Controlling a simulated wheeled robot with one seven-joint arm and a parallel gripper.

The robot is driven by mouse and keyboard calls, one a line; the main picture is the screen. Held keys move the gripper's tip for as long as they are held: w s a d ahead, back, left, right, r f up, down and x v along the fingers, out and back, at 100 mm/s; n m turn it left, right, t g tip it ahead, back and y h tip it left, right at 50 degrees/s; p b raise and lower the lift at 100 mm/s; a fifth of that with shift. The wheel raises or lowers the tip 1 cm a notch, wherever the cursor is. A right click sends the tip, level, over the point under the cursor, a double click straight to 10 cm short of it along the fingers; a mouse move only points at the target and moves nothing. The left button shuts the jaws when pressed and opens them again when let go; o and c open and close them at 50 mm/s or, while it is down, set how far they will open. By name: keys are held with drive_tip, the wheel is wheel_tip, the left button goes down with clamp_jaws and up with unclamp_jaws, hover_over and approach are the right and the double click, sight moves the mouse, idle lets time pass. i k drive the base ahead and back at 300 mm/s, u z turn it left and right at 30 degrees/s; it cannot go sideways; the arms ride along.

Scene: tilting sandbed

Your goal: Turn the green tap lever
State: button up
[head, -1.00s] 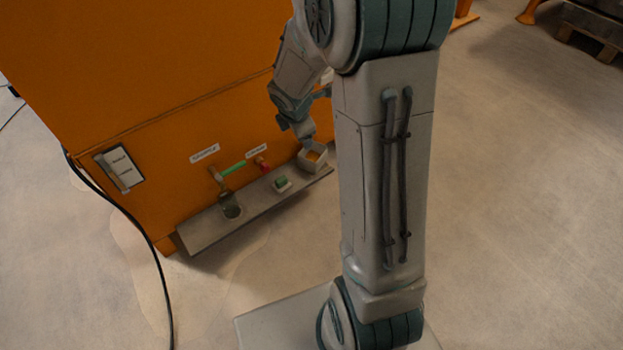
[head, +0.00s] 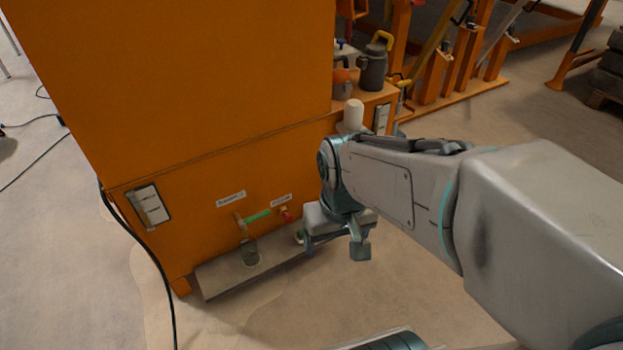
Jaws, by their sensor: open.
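The green tap lever (head: 257,217) sticks out to the right from a brass tap (head: 239,222) low on the front of the orange cabinet. A glass jar (head: 250,252) stands on the grey shelf below this tap. My gripper (head: 335,252) is open, to the right of the lever and apart from it, in front of the shelf's right end. I see nothing between its fingers. The gripper and wrist hide most of that shelf end.
A red tap handle (head: 286,214) sits right of the green lever, close to my wrist. The grey shelf (head: 215,276) juts out under the taps. A black cable (head: 150,264) runs down the cabinet's left side.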

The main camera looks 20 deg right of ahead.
sight(243, 223)
drive_tip(key=u, duration=0.55)
drive_tip(key=k, duration=1.15)
drive_tip(key=z, duration=0.55)
